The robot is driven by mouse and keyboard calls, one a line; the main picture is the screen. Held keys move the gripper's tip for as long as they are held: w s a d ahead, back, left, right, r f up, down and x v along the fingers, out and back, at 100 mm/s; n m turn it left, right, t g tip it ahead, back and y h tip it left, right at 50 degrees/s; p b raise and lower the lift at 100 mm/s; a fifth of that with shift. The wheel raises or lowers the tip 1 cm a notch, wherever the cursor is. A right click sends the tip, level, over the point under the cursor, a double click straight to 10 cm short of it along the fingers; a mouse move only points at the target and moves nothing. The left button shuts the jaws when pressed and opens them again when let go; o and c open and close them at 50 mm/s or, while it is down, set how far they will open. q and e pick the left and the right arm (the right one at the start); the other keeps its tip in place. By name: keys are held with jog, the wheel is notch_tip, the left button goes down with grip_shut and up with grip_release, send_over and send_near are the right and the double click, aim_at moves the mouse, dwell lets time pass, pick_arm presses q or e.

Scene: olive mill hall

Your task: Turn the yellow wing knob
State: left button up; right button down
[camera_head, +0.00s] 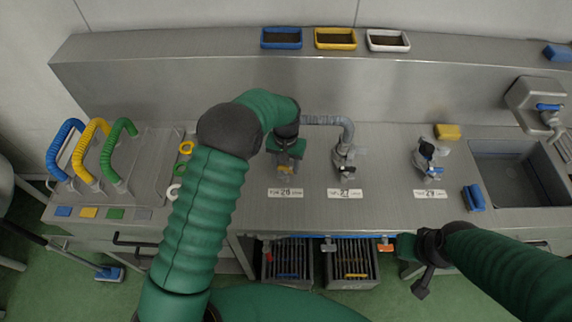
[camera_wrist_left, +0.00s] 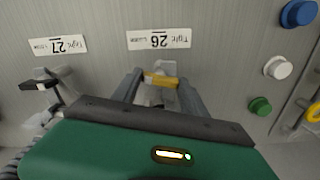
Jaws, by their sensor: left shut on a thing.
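The yellow wing knob (camera_wrist_left: 160,80) sits on the fitting above the label 26 on the steel bench. In the left wrist view it lies crosswise between the two grey fingers of my left gripper (camera_wrist_left: 158,88), which is shut on it. In the head view my left gripper (camera_head: 285,166) reaches down over this fitting, and only a little of the yellow knob shows under it. My right gripper (camera_head: 397,245) is low at the bench's front edge, away from the knob; its fingers are too unclear to read.
Fitting 27 (camera_head: 344,155) with a grey hose stands just right of my left gripper. A fitting with a blue part (camera_head: 428,155) stands farther right, before the sink (camera_head: 510,172). Coloured hose loops (camera_head: 92,155) stand at left. Small coloured trays (camera_head: 335,39) line the back ledge.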

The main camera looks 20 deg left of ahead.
pick_arm(q)
jog(key=shift+w+n, duration=0.15)
jog(key=shift+n, duration=1.35)
jog(key=o, duration=1.4)
notch_tip(320, 180, up, 17)
jog(key=shift+f+b, duration=0.15)
jog(key=shift+b, duration=0.8)
jog(key=shift+c, duration=0.4)
